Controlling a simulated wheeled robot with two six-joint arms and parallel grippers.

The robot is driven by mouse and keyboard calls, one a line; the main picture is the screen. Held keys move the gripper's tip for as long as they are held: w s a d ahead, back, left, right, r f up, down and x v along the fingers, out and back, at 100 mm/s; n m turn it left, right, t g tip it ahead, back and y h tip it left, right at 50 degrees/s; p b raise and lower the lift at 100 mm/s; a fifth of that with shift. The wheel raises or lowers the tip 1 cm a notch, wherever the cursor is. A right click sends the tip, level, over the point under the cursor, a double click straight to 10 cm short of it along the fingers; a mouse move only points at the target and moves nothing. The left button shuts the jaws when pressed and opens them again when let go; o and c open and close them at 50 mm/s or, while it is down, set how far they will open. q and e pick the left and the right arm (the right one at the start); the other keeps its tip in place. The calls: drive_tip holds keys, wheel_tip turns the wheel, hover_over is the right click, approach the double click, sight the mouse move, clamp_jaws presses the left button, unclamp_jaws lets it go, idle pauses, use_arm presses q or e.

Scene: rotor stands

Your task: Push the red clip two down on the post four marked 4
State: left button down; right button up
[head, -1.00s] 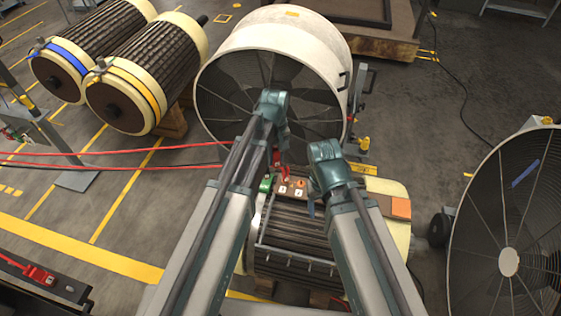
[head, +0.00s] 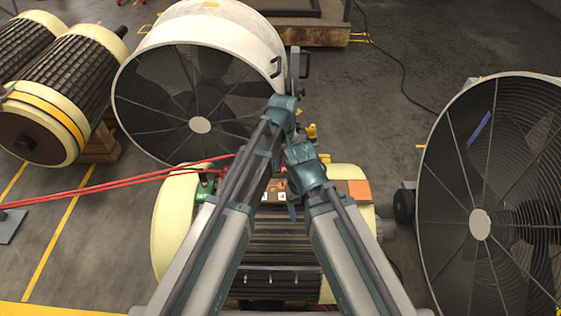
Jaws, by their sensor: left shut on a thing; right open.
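The terminal board (head: 252,197) lies on top of the near rotor, with small white marked labels; the number 4 cannot be read for sure. My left gripper (head: 277,163) is over the board, its fingers mostly hidden by my arms. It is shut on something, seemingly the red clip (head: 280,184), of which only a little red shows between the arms. Whether the clip touches a post cannot be told. My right gripper (head: 293,208) is open, close beside it on the right, pointing down at the board's near edge.
Red cables (head: 120,183) run from the left to behind my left arm. A green clip (head: 204,188) sits at the board's left end, an orange block (head: 359,190) at the right. A large fan (head: 200,125) stands behind, another (head: 480,224) at right.

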sight(282, 155)
use_arm(q)
drive_tip(key=shift+f, duration=0.15)
drive_tip(key=shift+f+b, duration=3.5)
drive_tip(key=shift+b, duration=0.15)
drive_tip(key=shift+f+b, duration=0.45)
drive_tip(key=shift+f, duration=0.05)
drive_tip(key=c, duration=0.5)
unclamp_jaws()
drive_tip(key=shift+r, duration=0.15)
wheel_tip(282, 155, up, 14)
drive_tip(key=p, duration=1.3)
drive_tip(key=shift+f+p, duration=0.2)
drive_tip(key=shift+p, duration=0.2)
